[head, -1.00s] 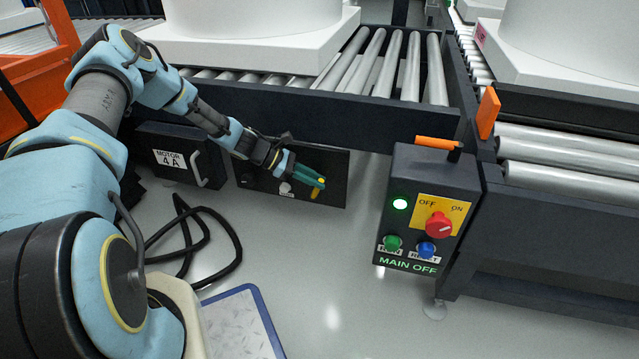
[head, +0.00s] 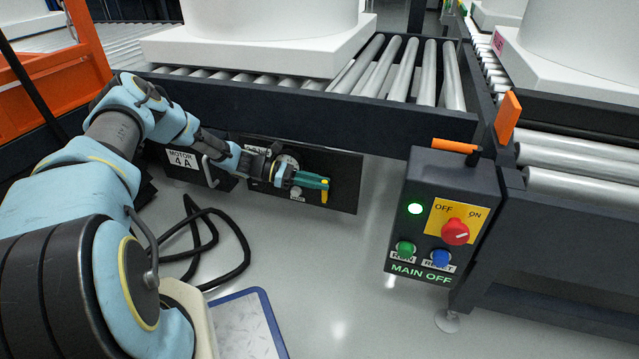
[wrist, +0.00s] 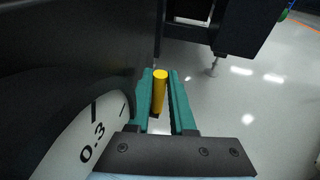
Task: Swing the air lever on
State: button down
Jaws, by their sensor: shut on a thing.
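The air lever, a yellow handle (head: 325,190), sits at the right part of a dark panel (head: 346,180) under the conveyor. My gripper (head: 322,184) has teal fingers and is shut on this handle. In the wrist view, the yellow handle (wrist: 160,90) stands between the two teal fingers of my gripper (wrist: 162,98), its rounded end showing. A round white gauge (head: 288,161) is on the panel just behind my wrist. The gauge face (wrist: 92,138) shows large in the wrist view with "0.3" readable; its needle is not visible. The lever's pivot is hidden.
A control box (head: 444,215) reads "MAIN OFF", with a lit green lamp and a red knob. A "MOTOR 4 A" box (head: 188,165) is left of the panel. A black cable (head: 225,225) lies on the floor. The conveyor frame (head: 300,108) runs above my gripper.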

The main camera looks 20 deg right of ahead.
jog(key=c, duration=1)
grip_release()
jog(key=shift+c, duration=0.2)
jog(key=p+v, duration=0.2)
jog(key=v, duration=0.5)
jog(key=shift+a, duration=0.25)
jog(key=shift+w, duration=0.1)
